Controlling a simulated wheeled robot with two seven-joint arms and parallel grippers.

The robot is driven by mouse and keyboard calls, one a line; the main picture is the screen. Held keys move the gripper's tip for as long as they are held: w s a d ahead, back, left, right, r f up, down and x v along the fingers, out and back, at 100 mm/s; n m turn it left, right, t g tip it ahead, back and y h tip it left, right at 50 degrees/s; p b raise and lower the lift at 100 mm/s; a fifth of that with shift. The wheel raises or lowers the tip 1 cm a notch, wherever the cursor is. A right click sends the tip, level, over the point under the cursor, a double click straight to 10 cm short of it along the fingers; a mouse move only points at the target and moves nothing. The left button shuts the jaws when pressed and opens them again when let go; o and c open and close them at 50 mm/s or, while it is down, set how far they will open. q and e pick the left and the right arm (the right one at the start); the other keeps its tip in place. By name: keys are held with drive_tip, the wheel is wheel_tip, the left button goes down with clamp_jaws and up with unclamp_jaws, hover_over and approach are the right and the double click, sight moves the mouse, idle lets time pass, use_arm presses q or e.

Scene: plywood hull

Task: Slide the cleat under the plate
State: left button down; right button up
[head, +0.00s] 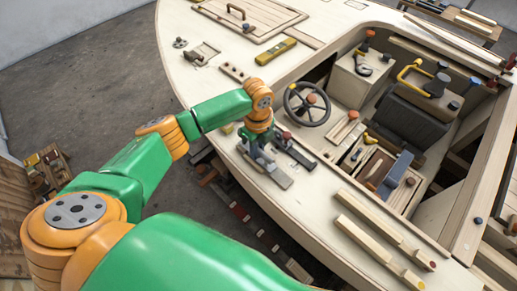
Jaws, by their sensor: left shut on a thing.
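My left gripper (262,156) reaches down to the pale side deck of the hull, left of the steering wheel. It is shut on a small grey piece that looks like the cleat, mostly hidden by the fingers. A flat grey plate (281,178) lies on the deck just to the lower right of the fingers. A dark strip (301,158) lies close by on the right. I cannot tell whether the cleat touches the plate or has any part under it. My right gripper is not in view.
The steering wheel (307,104) stands right of my gripper, beside the open cockpit. A yellow level (276,51) and a hatch (250,15) are on the foredeck. Wooden strips (367,240) lie on the deck at the lower right. The deck's outer edge runs close below the gripper.

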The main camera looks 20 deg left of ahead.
use_arm(q)
drive_tip(key=c, duration=0.7)
unclamp_jaws()
wheel_tip(320, 180, up, 7)
drive_tip(key=shift+r, duration=0.1)
